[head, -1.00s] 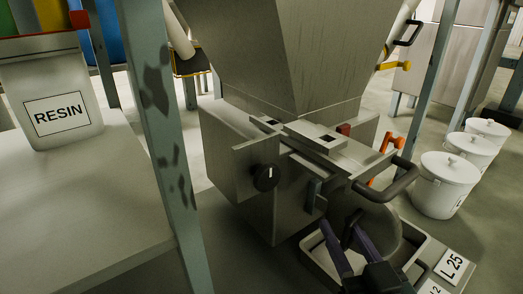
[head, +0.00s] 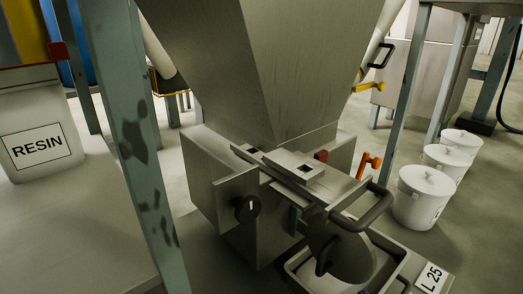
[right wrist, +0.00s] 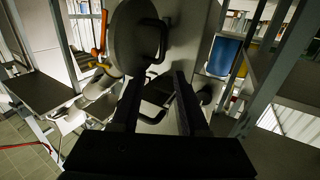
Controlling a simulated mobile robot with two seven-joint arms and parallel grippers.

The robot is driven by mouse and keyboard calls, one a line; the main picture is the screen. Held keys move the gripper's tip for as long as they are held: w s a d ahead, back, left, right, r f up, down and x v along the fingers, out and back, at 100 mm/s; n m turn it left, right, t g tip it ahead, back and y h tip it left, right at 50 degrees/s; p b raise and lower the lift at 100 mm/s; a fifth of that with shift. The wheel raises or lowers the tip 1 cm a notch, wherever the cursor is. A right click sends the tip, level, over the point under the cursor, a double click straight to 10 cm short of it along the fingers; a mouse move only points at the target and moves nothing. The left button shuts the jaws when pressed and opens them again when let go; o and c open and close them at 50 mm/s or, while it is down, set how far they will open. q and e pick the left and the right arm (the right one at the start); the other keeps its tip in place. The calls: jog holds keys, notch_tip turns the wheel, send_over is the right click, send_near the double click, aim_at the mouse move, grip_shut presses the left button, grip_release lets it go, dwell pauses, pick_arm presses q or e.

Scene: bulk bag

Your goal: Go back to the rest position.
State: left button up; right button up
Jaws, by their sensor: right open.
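My right gripper (right wrist: 158,82) shows in the right wrist view, with its two dark fingers apart and nothing between them. It is out of the head view, as is my left gripper. Ahead of the fingers are a round grey lid (right wrist: 132,38) with a dark handle and a second dark handle further down. In the head view the round lid (head: 343,257) hangs tilted at the front of the steel hopper (head: 250,60), its handle on the near face. It stands over a metal tray (head: 385,243) labelled L 25.
A black bar handle (head: 365,210) juts from the hopper outlet. Several white lidded buckets (head: 420,200) stand on the floor at right.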

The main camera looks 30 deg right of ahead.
jog(key=w+a+n+g+y, duration=0.3)
jog(key=w+n+g+y, duration=0.15)
jog(key=g+y, duration=0.2)
jog(key=s+a+r+n+g, duration=0.1)
jog(key=s+a+r+g, duration=0.1)
jog(key=s+r+g, duration=0.7)
notch_tip(320, 180, up, 105)
jog(key=s+t+p, duration=0.2)
jog(key=p, duration=10.4)
jog(key=shift+f+h+p, duration=0.2)
jog(key=shift+h+p, duration=0.1)
jog(key=shift+h, duration=0.05)
